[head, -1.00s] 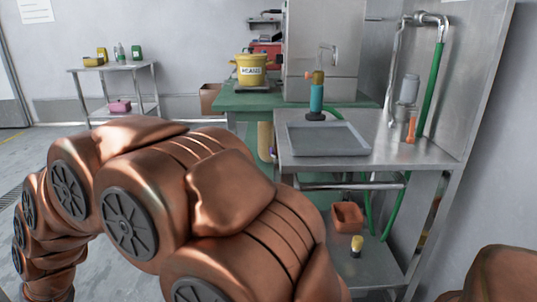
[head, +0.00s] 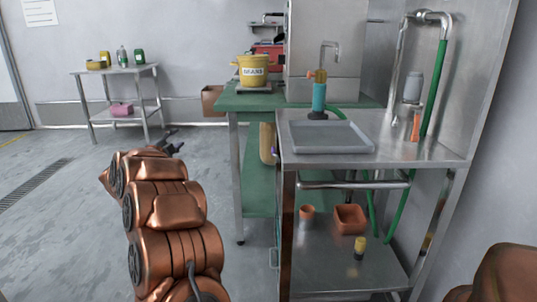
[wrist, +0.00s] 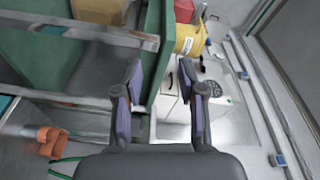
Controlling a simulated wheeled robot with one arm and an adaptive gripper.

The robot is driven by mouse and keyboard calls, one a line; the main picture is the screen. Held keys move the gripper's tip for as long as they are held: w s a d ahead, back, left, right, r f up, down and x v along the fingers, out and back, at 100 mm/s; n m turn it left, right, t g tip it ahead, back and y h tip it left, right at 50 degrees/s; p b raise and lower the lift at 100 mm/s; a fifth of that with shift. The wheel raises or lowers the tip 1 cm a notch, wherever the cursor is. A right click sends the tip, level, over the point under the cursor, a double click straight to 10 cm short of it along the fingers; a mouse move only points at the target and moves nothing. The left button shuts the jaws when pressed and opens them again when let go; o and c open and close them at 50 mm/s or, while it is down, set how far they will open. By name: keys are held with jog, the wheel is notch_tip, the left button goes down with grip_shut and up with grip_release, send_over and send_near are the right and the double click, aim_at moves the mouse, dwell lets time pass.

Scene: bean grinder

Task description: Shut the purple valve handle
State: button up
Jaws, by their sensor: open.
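I cannot make out the purple valve handle clearly. A small purplish bit (head: 274,153) shows in the head view at the left edge of the steel sink table, beside a tan cylinder (head: 266,141); I cannot tell if it is the handle. My gripper (head: 172,140) is small and dark in the head view, over the floor left of the green table. In the wrist view my gripper (wrist: 159,80) has its two fingers spread with nothing between them.
The steel table (head: 420,152) holds a grey tray (head: 330,137) and a teal cylinder (head: 319,96). The green table (head: 245,100) carries a yellow bucket (head: 253,70). An orange box (head: 349,219) sits on the lower shelf. Open floor (head: 75,210) lies left.

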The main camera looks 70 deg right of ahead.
jog(key=s+d+f+m+g, duration=0.3)
jog(key=s+d+m+g, duration=0.4)
jog(key=s, duration=0.4)
jog(key=m+g+y+b, duration=0.1)
jog(key=m+g+y, duration=0.2)
jog(key=m+g, duration=0.55)
send_near(274, 149)
jog(key=s+d+f+n+g, duration=0.1)
jog(key=d+n+g, duration=0.1)
jog(key=shift+f+b+x, duration=0.2)
jog(key=shift+b+x, duration=1)
jog(key=shift+x, duration=2.65)
grip_shut()
